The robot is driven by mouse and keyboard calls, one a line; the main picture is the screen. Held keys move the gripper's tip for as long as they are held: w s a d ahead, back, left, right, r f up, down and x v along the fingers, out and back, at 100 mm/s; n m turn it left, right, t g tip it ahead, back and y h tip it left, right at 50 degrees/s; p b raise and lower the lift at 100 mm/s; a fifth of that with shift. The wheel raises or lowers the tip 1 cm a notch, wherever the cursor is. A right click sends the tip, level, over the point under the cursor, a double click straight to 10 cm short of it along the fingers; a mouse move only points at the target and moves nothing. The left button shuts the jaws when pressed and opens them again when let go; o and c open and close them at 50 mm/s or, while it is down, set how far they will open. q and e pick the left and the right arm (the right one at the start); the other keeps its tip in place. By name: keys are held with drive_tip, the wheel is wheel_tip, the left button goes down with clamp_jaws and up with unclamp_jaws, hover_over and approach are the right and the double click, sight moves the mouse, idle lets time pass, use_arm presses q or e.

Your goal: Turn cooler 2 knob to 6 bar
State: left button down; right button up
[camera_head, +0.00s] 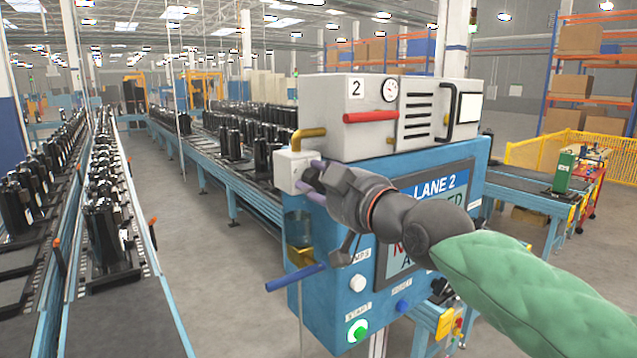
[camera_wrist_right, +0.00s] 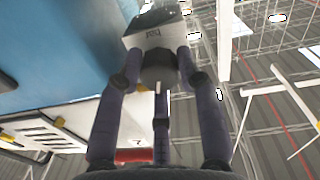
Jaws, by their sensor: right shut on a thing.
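Cooler 2 is the pale grey box (camera_head: 340,131) marked "2" on top of the blue cabinet in the head view. A round gauge (camera_head: 390,89) is on its face, too small to read. A small light grey regulator block (camera_head: 292,172) sits at its left corner under a yellow pipe. My right gripper (camera_head: 312,176) is at this block. In the right wrist view its purple fingers (camera_wrist_right: 157,75) are shut around the dark knob (camera_wrist_right: 160,70), against the grey block (camera_wrist_right: 158,35). The fingers hide the knob in the head view. My left gripper is not in view.
The blue cabinet (camera_head: 335,290) carries a "LANE 2" screen (camera_head: 448,190), partly behind my right arm, and a green button (camera_head: 358,331). A brass valve with a blue lever (camera_head: 297,277) sticks out below the gripper. A red bar (camera_head: 371,117) is close by. Conveyors run at left.

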drive_tip(key=m, duration=0.1)
drive_tip(key=f+m, duration=0.1)
drive_tip(key=m, duration=0.1)
drive_tip(key=shift+w+a+m, duration=0.1)
drive_tip(key=shift+a+m, duration=0.1)
drive_tip(key=shift+m, duration=0.1)
drive_tip(key=shift+m+g, duration=0.3)
drive_tip(key=shift+m, duration=1.4)
drive_tip(key=o, duration=1.1)
drive_tip(key=shift+o, duration=0.2)
drive_tip(key=shift+r, duration=0.15)
drive_tip(key=shift+r, duration=0.1)
drive_tip(key=shift+s+d+r, duration=0.1)
drive_tip(key=shift+s+d, duration=0.25)
drive_tip(key=v, duration=1.1)
drive_tip(key=shift+f, duration=0.2)
